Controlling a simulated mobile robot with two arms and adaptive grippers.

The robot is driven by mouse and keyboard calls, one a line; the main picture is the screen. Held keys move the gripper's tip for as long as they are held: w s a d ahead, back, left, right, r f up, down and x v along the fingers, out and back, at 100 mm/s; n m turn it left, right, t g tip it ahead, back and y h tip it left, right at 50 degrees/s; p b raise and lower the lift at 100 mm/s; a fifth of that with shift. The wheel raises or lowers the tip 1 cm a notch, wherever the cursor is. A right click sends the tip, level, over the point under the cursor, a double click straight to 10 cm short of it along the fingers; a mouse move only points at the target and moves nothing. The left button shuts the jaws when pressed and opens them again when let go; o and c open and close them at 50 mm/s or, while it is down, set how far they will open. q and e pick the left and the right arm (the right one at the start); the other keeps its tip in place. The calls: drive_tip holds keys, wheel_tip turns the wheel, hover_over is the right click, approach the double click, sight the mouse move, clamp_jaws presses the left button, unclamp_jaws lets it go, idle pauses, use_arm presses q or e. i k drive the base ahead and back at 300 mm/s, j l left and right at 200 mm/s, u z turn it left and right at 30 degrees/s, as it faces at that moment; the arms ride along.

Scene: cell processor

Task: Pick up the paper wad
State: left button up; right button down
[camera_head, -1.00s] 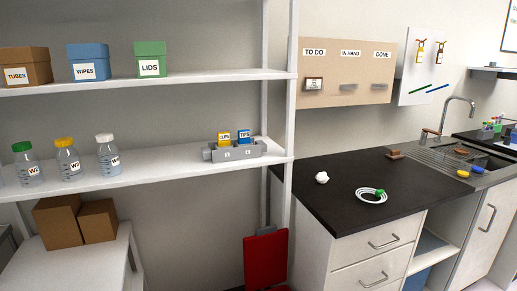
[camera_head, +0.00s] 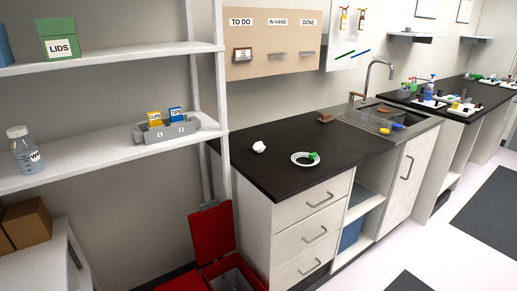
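The paper wad (camera_head: 259,147) is a small white crumpled lump. It lies on the black countertop (camera_head: 270,178), near the counter's left end. Nothing covers it and nothing touches it from above. Neither of my grippers shows in the head view.
A sink (camera_head: 385,112) is further right. A white shelf upright (camera_head: 223,150) stands at the counter's left end. A red bin with its lid raised (camera_head: 212,232) stands below. Open floor lies at right.

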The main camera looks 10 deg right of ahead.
sight(258, 147)
drive_tip(key=u, duration=0.65)
drive_tip(key=l+u, duration=0.4)
drive_tip(key=k+l+u, duration=0.15)
drive_tip(key=l+u, duration=0.25)
drive_tip(key=k+l+u, duration=0.15)
drive_tip(key=l+u, duration=0.25)
drive_tip(key=l, duration=0.15)
drive_tip(key=k+l+u, duration=0.2)
drive_tip(key=l+u, duration=0.15)
